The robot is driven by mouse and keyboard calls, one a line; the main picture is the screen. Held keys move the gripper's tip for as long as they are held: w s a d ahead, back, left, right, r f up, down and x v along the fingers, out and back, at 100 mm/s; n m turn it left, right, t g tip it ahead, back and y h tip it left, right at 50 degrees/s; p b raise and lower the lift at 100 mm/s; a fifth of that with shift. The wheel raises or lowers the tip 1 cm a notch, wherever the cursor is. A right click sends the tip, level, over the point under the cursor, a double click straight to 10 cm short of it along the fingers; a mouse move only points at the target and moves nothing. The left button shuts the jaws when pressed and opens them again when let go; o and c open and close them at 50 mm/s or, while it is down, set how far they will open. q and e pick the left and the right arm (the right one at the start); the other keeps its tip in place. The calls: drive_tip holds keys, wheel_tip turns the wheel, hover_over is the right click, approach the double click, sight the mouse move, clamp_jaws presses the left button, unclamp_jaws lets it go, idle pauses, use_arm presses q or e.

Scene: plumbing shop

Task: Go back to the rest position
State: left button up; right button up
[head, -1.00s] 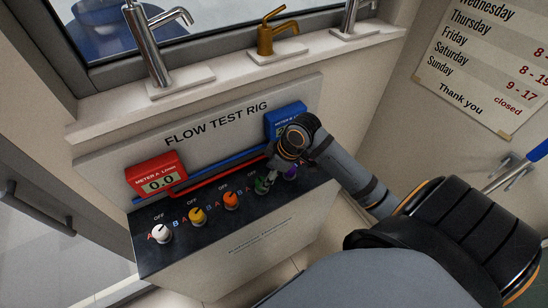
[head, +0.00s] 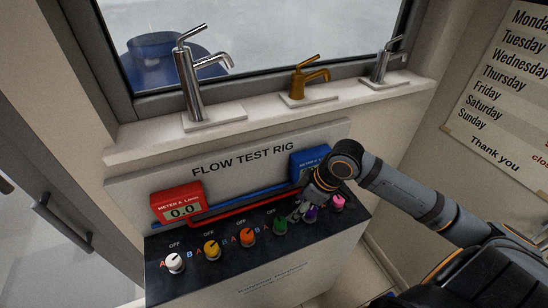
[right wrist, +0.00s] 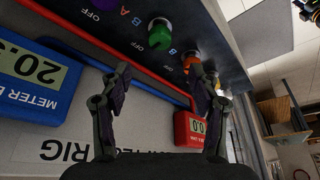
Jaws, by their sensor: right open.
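My right gripper (head: 304,212) is open and empty. In the head view it hangs in front of the flow test rig (head: 135,195), near the green knob (head: 280,226) and purple knob (head: 310,213). In the right wrist view its two fingers (right wrist: 160,82) stand apart with the rig's panel beyond them, and the green knob (right wrist: 159,36) shows ahead of the fingertips. I cannot tell whether the gripper touches a knob. My left gripper is in neither view.
The rig also has white (head: 175,263), yellow (head: 212,250), orange (head: 248,236) and pink (head: 337,202) knobs. Red meter A (head: 177,204) reads 0.0; blue meter B (head: 309,162) is partly hidden by my arm. Taps (head: 192,88) stand on the sill above.

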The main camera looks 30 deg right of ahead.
drive_tip(key=s+a+f+m, duration=0.1)
drive_tip(key=f, duration=0.1)
drive_tip(key=s+f+m, duration=0.1)
drive_tip(key=f, duration=0.2)
drive_tip(key=s+a+f+m+h, duration=0.1)
drive_tip(key=s+f, duration=0.1)
drive_tip(key=shift+a+f+t, duration=0.2)
drive_tip(key=shift+a+t, duration=0.15)
drive_tip(key=shift+t, duration=0.05)
drive_tip(key=s+d+f+m+h, duration=0.1)
drive_tip(key=s+f+m+h, duration=0.2)
drive_tip(key=s+m, duration=0.25)
drive_tip(key=s+d+f+g+b, duration=0.1)
drive_tip(key=s+d+f, duration=0.1)
drive_tip(key=f, duration=1.3)
drive_tip(key=s+d+f+g, duration=0.1)
drive_tip(key=s+f, duration=0.1)
drive_tip(key=f, duration=1.3)
drive_tip(key=s+d+f+g+b, duration=0.1)
drive_tip(key=s+f, duration=1.3)
drive_tip(key=s, duration=0.3)
drive_tip(key=shift+s+d+f, duration=0.2)
drive_tip(key=shift+s+f, duration=0.05)
drive_tip(key=shift+f, duration=0.1)
